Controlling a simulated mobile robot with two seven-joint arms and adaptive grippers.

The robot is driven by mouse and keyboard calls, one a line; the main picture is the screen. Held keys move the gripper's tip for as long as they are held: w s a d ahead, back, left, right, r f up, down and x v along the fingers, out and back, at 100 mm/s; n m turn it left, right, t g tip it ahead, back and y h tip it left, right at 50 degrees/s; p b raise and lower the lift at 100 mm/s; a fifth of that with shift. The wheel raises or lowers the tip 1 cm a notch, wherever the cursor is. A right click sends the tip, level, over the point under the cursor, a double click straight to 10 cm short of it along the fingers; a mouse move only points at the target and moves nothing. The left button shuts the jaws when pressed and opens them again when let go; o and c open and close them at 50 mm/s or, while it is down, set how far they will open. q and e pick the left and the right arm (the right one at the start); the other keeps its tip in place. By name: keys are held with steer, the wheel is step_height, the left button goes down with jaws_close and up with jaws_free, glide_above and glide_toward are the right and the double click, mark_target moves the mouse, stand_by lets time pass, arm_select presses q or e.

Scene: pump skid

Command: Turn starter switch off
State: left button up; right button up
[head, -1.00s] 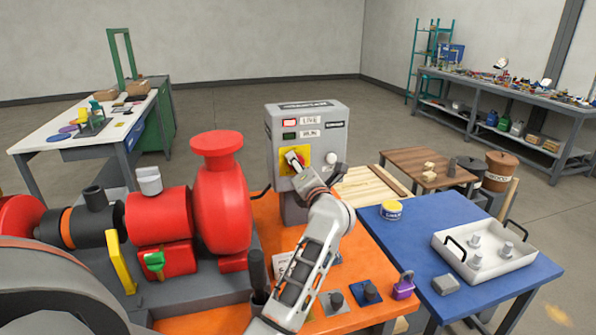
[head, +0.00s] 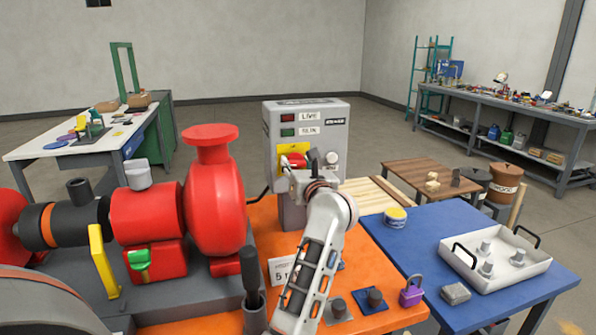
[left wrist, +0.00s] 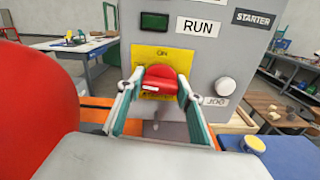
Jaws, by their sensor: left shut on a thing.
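The starter box (head: 333,130) is a grey cabinet at the back of the orange bench. Its red switch handle (head: 293,161) sits on a yellow plate (left wrist: 147,58) on the front. In the left wrist view the red handle (left wrist: 162,82) lies between my fingers, below the letters "ON". My left gripper (left wrist: 157,92) is shut on the handle, one finger at each side. My left gripper also shows in the head view (head: 297,174), partly covering the plate. The LIVE lamp (head: 287,118) looks dark red and the RUN lamp (head: 288,133) dark green. My right gripper is out of view.
A red pump (head: 213,200) stands close left of my left arm. A white JOG knob (left wrist: 225,87) is right of the switch. A purple padlock (head: 412,291) sits on the orange bench. A blue table (head: 430,240) holds a white tray (head: 519,276).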

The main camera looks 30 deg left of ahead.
mark_target(293, 125)
arm_select(q)
steer(key=shift+f+n+b, duration=0.15)
steer(key=shift+n+b, duration=0.25)
steer(key=shift+n, duration=0.3)
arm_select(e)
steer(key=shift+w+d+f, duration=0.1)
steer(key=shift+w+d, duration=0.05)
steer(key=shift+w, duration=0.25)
arm_select(q)
steer(key=o, duration=1.1)
steer(key=shift+r, duration=0.2)
step_height(293, 125, up, 10)
steer(key=shift+f, duration=0.1)
